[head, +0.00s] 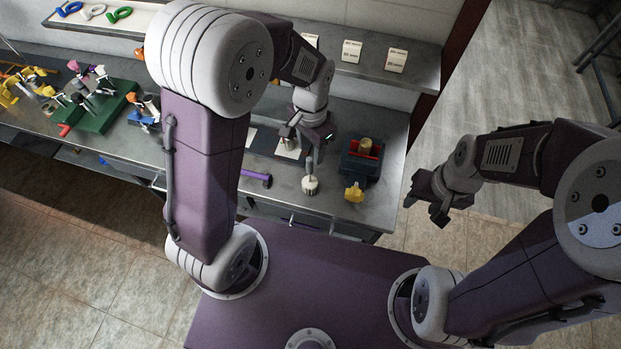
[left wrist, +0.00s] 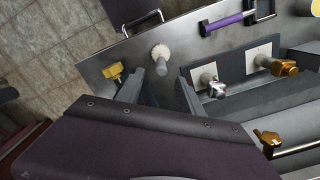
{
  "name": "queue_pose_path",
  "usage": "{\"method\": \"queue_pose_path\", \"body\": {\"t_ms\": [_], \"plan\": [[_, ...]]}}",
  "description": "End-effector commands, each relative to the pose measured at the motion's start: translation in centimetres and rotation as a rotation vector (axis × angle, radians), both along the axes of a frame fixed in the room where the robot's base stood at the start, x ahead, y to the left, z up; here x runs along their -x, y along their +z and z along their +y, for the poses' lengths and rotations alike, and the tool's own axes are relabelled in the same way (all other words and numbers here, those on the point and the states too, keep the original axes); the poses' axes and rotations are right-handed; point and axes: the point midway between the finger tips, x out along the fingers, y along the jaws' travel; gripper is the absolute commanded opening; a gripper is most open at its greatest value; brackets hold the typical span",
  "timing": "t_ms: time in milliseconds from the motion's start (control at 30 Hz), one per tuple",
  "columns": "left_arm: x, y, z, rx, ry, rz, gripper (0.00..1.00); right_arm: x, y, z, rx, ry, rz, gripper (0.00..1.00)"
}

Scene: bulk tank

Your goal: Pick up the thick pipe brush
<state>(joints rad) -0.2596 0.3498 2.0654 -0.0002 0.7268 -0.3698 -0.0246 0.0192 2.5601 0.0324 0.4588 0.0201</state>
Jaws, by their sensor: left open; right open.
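A white, round-headed brush (head: 310,184), which looks like the thick pipe brush, stands near the front edge of the steel counter. It also shows in the left wrist view (left wrist: 161,53), just beyond my fingertips. My left gripper (head: 312,150) is above and behind it in the head view, with its jaws apart. In the left wrist view the two fingers of my left gripper (left wrist: 172,74) are spread with nothing between them. The brush appears not held. My right gripper (head: 437,205) is open and empty, off the counter's right end.
A yellow piece (head: 354,192) stands right of the brush. A dark box with red inside (head: 362,158) is behind it. A purple-handled tool (head: 256,178) lies to the left. Metal fittings on white plates (left wrist: 212,78) sit close by. A green rack (head: 103,112) is far left.

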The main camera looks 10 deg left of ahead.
Motion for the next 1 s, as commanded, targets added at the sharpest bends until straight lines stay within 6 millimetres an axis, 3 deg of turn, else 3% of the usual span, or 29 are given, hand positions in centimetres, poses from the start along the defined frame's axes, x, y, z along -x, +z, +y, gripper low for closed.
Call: {"method": "queue_pose_path", "body": {"t_ms": [200,367,600,867,900,1000], "plan": [[0.1,-3.0,0.1,-0.002,0.003,0.004,0.44,0.0,0.6,0.0,0.000,0.000,0.000,0.45],[0.1,-3.6,0.1,0.000,0.004,0.002,0.44,0.0,0.7,0.0,0.000,0.000,0.000,0.45],[0.2,-7.7,0.2,-0.001,0.004,0.005,0.44,0.0,1.7,0.0,0.000,0.000,0.000,0.45],[0.1,-8.5,0.1,0.001,0.005,-0.001,0.44,0.0,1.7,0.0,0.000,0.000,0.000,0.45],[0.1,-8.5,0.1,0.001,0.005,-0.001,0.41,0.0,1.7,0.0,0.000,0.000,0.000,0.45],[0.1,-8.5,0.1,0.001,0.005,-0.001,0.14,0.0,1.7,0.0,0.000,0.000,0.000,0.45]]}}
